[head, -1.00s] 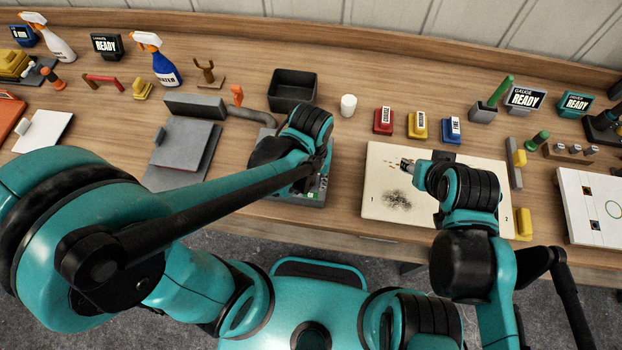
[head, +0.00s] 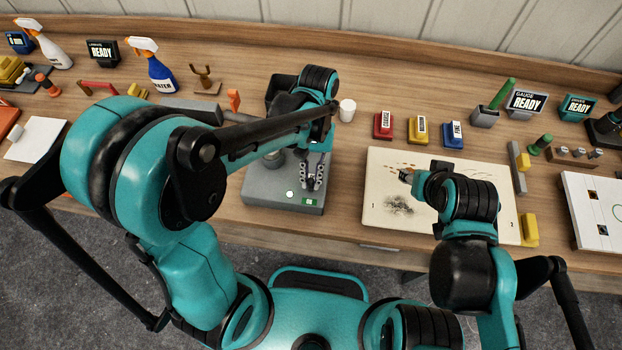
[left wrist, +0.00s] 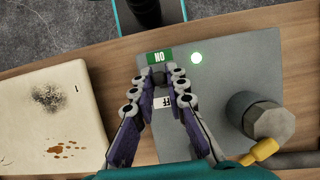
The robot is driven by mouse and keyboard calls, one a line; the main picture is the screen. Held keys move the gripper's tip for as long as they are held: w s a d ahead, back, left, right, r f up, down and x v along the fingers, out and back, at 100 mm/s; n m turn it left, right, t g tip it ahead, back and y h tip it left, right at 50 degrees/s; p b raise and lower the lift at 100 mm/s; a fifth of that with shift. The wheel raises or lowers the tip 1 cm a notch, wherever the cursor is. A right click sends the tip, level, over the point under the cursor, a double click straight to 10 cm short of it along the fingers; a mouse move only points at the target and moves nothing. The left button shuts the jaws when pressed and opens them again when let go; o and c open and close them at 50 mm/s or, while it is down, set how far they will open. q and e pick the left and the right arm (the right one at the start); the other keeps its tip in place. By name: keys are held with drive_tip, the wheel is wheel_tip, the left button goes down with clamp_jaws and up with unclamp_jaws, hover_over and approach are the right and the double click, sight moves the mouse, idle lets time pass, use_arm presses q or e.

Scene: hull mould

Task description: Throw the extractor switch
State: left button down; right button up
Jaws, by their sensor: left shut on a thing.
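The extractor's grey box (head: 262,196) stands at the table's front edge, left of the cream board. It also shows in the left wrist view (left wrist: 225,60), with a green ON label (left wrist: 160,57), a white OFF label (left wrist: 162,102) and a lit pale green lamp (left wrist: 196,58). My left gripper (head: 311,185) points down over the box's right part. In the left wrist view its fingertips (left wrist: 160,80) are closed together on the small dark switch, beside the ON label; they mostly hide it. My right gripper (head: 406,175) is over the cream board; its jaws are too small to read.
The cream board (head: 385,225) bears a dark smudge and brown spots. Red (head: 383,125), yellow (head: 418,129) and blue (head: 452,134) blocks stand behind it, near a white cup (head: 347,110). A grey cylinder (left wrist: 270,120) stands on the box.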

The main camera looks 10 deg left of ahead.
use_arm(q)
drive_tip(key=c, duration=1.5)
unclamp_jaws()
drive_tip(key=shift+c, duration=0.2)
drive_tip(key=v, duration=1.2)
drive_tip(key=shift+o, duration=0.3)
drive_tip(key=shift+f, duration=0.1)
